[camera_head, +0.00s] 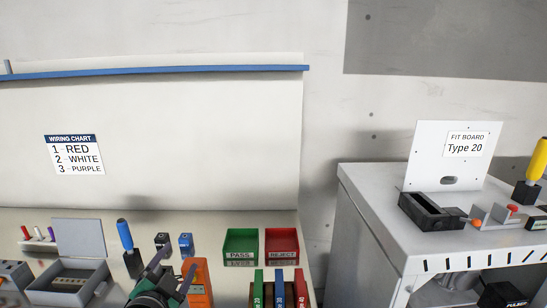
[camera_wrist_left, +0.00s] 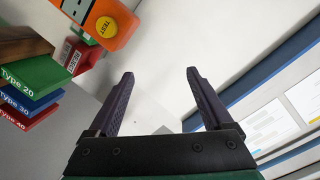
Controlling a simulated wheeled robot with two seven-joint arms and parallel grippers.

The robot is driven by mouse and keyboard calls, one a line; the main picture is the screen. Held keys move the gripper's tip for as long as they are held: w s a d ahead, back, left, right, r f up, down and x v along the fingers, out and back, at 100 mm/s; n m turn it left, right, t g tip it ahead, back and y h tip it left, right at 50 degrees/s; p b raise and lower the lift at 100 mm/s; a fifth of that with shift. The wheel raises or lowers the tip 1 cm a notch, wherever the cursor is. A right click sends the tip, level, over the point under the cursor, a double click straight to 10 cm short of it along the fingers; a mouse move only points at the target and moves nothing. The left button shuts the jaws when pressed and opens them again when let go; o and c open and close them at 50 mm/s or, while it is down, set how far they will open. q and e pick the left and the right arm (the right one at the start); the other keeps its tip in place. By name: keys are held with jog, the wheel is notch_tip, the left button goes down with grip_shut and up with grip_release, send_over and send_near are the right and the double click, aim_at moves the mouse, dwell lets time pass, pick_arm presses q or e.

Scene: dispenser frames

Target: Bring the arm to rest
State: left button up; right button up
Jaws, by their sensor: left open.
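My left gripper (camera_head: 173,268) shows at the bottom of the head view, above the front of the workbench. In the left wrist view its two dark fingers (camera_wrist_left: 160,73) stand wide apart with nothing between them. An orange tester (camera_head: 198,284) is just right of the gripper in the head view. The tester, with a yellow TEST button, also shows at the top left of the wrist view (camera_wrist_left: 116,16), apart from the fingers. My right gripper is in neither view.
A blue-handled tool (camera_head: 125,235) stands left of the gripper. Green PASS (camera_head: 241,240) and red REJECT (camera_head: 282,239) bins stand right. Three coloured Type binders (camera_head: 279,286) are in front. A grey box (camera_head: 69,278) sits left.

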pick_arm(q)
jog(key=s+a+f+n+g, duration=0.1)
jog(key=s+f+n+g, duration=0.6)
jog(key=s+f+g, duration=0.95)
jog(key=s+f+t+b, duration=0.1)
jog(key=s+f+b, duration=0.25)
jog(key=f, duration=1.45)
jog(key=s+f+t+b, duration=0.25)
jog(key=s+f, duration=0.25)
jog(key=f, duration=1.4)
jog(key=s+a+f+g+b, duration=0.2)
jog(key=s+a+f+b, duration=0.1)
jog(key=s+f, duration=1.2)
jog(key=shift+s+f+m+b, duration=0.2)
jog(key=shift+m+b, duration=0.2)
jog(key=shift+b, duration=0.1)
jog(key=shift+a, duration=0.1)
